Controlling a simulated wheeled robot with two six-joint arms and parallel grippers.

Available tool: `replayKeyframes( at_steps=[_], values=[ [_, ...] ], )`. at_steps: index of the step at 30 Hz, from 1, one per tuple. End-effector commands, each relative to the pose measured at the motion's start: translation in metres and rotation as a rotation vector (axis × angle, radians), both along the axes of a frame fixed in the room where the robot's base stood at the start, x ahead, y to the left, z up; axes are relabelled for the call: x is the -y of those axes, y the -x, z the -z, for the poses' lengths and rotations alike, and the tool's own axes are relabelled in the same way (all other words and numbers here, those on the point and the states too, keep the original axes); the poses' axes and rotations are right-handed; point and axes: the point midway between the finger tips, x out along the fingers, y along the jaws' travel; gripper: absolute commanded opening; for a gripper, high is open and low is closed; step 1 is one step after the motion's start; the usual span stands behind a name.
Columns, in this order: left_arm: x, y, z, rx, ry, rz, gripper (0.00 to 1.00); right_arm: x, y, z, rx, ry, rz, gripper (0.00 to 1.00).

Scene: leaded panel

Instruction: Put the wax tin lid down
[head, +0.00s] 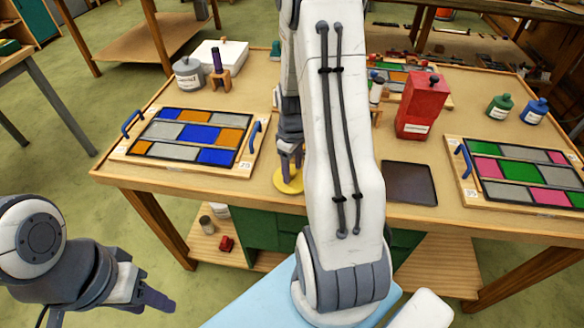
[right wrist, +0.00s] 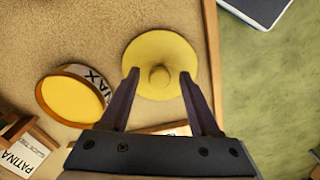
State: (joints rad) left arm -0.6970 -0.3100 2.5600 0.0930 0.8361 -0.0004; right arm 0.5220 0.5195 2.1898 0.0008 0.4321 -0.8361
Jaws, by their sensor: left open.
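The round yellow wax tin lid (head: 287,183) lies flat at the table's front edge, knob up. In the right wrist view the lid (right wrist: 160,48) is close to the table edge, beside the open wax tin (right wrist: 75,95), which shows its yellow inside. My right gripper (head: 291,158) is over the lid. In the right wrist view its fingers (right wrist: 159,74) are apart on either side of the knob, with gaps. My left gripper (head: 150,296) is open and empty, in front of the table at the lower left. The tin is hidden behind my right arm in the head view.
A dark square plate (head: 408,183) and a red box (head: 422,105) are right of my arm. A patina-labelled thing (right wrist: 22,160) is near the tin. Bare tabletop shows left of the lid.

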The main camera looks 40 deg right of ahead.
Motion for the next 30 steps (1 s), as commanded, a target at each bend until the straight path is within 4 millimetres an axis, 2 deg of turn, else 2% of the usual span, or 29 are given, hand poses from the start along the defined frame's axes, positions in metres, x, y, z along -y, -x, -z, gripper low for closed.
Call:
replayKeyframes(
  at_steps=[8, 21, 25, 30],
  values=[
    [0.000, 0.000, -0.002, 0.000, 0.000, 0.000, 0.47, 0.000, -0.001, -0.010, 0.003, 0.001, 0.000, 0.63],
    [0.000, 0.000, -0.003, 0.000, 0.000, 0.000, 0.47, 0.001, -0.001, -0.098, 0.005, 0.004, 0.000, 0.63],
    [0.000, 0.000, -0.003, 0.000, 0.000, 0.000, 0.47, 0.000, -0.001, -0.114, 0.004, 0.002, 0.000, 0.63],
    [0.000, 0.000, -0.004, 0.000, 0.000, 0.000, 0.47, 0.000, 0.000, -0.123, 0.001, 0.001, -0.001, 0.63]
  ],
)
